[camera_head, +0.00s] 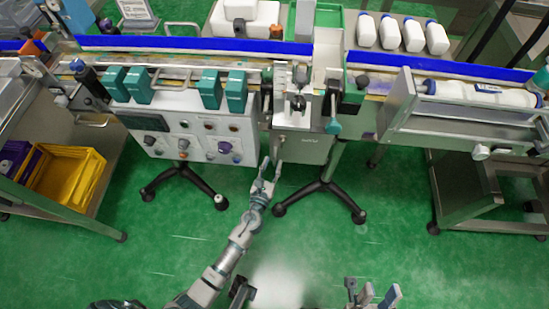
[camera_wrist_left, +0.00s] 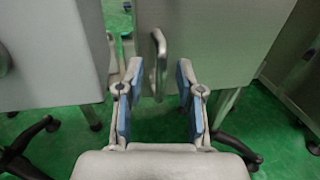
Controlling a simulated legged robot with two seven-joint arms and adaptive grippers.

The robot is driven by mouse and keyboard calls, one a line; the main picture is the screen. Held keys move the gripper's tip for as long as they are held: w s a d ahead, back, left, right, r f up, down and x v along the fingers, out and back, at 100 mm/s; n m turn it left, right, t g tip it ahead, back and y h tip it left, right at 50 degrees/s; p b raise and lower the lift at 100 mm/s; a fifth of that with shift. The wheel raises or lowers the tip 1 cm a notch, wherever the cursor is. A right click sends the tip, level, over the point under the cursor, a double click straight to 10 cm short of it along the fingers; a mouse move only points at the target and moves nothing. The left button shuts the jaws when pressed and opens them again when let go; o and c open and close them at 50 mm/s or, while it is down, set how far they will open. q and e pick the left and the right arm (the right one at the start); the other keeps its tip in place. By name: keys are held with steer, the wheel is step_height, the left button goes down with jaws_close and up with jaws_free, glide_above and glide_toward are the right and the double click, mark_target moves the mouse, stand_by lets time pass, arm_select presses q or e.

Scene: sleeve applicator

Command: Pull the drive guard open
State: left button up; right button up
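The drive guard (camera_head: 305,148) is a grey metal panel under the middle of the conveyor. It appears closed, and it fills the upper middle of the left wrist view (camera_wrist_left: 210,45). Its upright metal bar handle (camera_wrist_left: 160,65) is near the panel's left edge. My left gripper (camera_head: 270,168) is open just in front of the handle. In the left wrist view its blue-padded fingers (camera_wrist_left: 158,82) stand on either side of the handle's lower part, with gaps; exact depth is unclear. My right gripper (camera_head: 371,291) is at the bottom, open and empty, far from the guard.
A control panel (camera_head: 190,137) with knobs is left of the guard. Black-footed stands (camera_head: 323,186) reach onto the green floor below. A metal cart (camera_head: 485,185) is at right and a yellow crate (camera_head: 65,174) at left. The floor before the guard is clear.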

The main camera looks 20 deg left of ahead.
arm_select(q)
steer(key=shift+w, duration=1.35)
jaws_close()
steer(key=shift+s, duration=0.1)
